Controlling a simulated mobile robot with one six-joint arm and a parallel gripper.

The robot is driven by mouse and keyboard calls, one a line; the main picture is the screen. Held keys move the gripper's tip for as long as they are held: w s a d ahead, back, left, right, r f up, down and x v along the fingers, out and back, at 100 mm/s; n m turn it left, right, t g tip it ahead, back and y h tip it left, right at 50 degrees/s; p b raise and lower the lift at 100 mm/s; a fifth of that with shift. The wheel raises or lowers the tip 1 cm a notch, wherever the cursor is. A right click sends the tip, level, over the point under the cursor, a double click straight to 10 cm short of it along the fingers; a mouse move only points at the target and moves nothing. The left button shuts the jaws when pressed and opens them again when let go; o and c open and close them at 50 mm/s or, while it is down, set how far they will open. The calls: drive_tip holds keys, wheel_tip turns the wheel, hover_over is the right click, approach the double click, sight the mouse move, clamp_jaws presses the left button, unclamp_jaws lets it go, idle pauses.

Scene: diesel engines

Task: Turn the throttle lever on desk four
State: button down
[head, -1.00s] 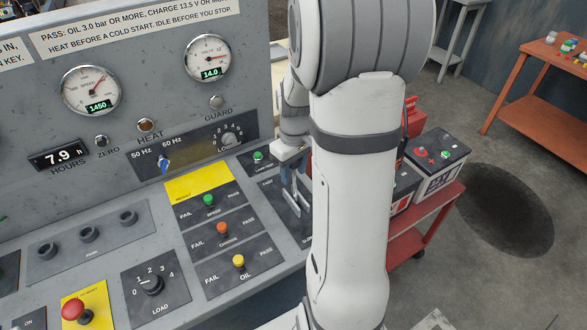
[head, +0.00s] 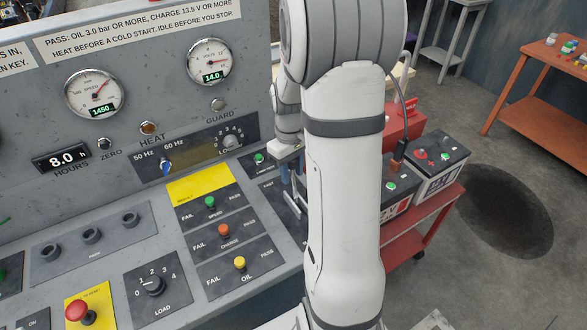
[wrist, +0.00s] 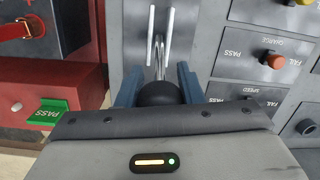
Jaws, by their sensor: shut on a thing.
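The throttle lever (wrist: 162,55) shows in the wrist view as a bright metal rod with a round black knob (wrist: 158,93). My gripper (wrist: 157,88) has its two blue fingers on either side of the knob and is shut on it. In the head view my gripper (head: 292,192) is over the dark plate at the right end of the desk, partly behind my arm. The lever cannot be made out clearly there. The speed gauge (head: 96,94) reads 1450.
Yellow, orange and green switches sit on PASS/FAIL plates (head: 233,232) left of my gripper. A red stop button (head: 76,309) is at lower left. A red cart (head: 432,222) with batteries stands right of the desk. A green PASS tag (wrist: 48,112) shows in the wrist view.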

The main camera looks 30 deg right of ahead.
drive_tip(key=c, duration=1)
unclamp_jaws()
drive_tip(key=shift+r, duration=0.1)
drive_tip(key=r, duration=0.5)
drive_tip(key=w+r+b, duration=0.1)
drive_tip(key=r, duration=0.1)
drive_tip(key=shift+r, duration=0.3)
drive_tip(key=shift+d, duration=0.1)
drive_tip(key=s+a+r+m+t, duration=0.1)
drive_tip(key=s+a, duration=0.3)
drive_tip(key=s, duration=0.1)
drive_tip(key=s+a+r+t, duration=0.2)
drive_tip(key=s+a, duration=0.2)
drive_tip(key=s, duration=0.1)
drive_tip(key=s+a+r+m+t, duration=0.1)
drive_tip(key=s+a+r, duration=0.1)
drive_tip(key=s+a, duration=0.3)
drive_tip(key=shift+s+r+m+t, duration=0.2)
drive_tip(key=shift+s+m+t, duration=0.1)
drive_tip(key=shift+s, duration=0.25)
